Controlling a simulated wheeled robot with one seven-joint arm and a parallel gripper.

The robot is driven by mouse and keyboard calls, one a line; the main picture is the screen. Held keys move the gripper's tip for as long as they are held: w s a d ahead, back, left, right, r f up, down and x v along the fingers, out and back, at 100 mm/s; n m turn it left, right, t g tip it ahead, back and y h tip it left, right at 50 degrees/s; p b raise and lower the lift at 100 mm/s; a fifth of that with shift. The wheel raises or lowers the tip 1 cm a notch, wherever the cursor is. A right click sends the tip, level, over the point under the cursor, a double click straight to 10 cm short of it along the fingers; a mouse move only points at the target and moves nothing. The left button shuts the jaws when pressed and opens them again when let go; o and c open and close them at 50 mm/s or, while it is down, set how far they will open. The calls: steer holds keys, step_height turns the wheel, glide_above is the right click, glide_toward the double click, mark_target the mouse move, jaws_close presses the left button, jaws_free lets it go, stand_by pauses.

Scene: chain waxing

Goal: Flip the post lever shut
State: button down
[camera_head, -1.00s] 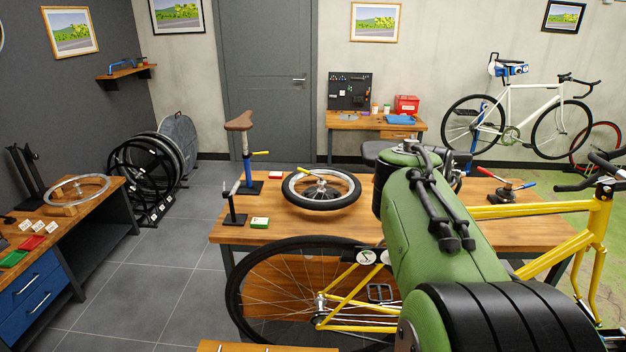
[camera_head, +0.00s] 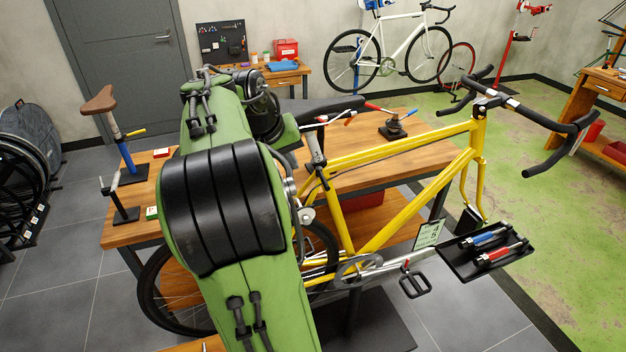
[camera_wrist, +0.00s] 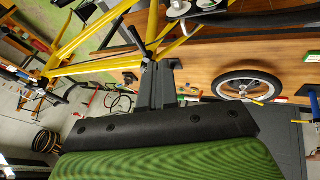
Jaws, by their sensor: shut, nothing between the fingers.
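The post lever (camera_head: 135,132) is a yellow handle on the blue post (camera_head: 126,157), which carries a brown saddle (camera_head: 99,99) and stands on the left part of the wooden table. The lever sticks out to the right, nearly level. My gripper (camera_wrist: 162,68) is in the wrist view, with its grey fingers together and nothing between them. It points toward the yellow bike frame (camera_wrist: 152,25), well away from the lever. In the head view my arm hides the middle of the table, and I cannot make out the fingertips there.
The yellow bike (camera_head: 400,150) stands in front of the table (camera_head: 350,170). A wheel (camera_wrist: 248,85) lies on the table. A tray (camera_head: 462,262) with red and blue tools is at right.

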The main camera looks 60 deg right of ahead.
mark_target(323, 180)
steer(key=s+d+f+b, duration=0.1)
steer(key=s+d+f, duration=0.2)
steer(key=d+f, duration=0.2)
step_height(323, 180, down, 2)
steer(key=shift+s+d+f, duration=0.1)
steer(key=shift+s+d, duration=0.1)
steer(key=shift+s, duration=0.05)
steer(key=shift+n, duration=0.3)
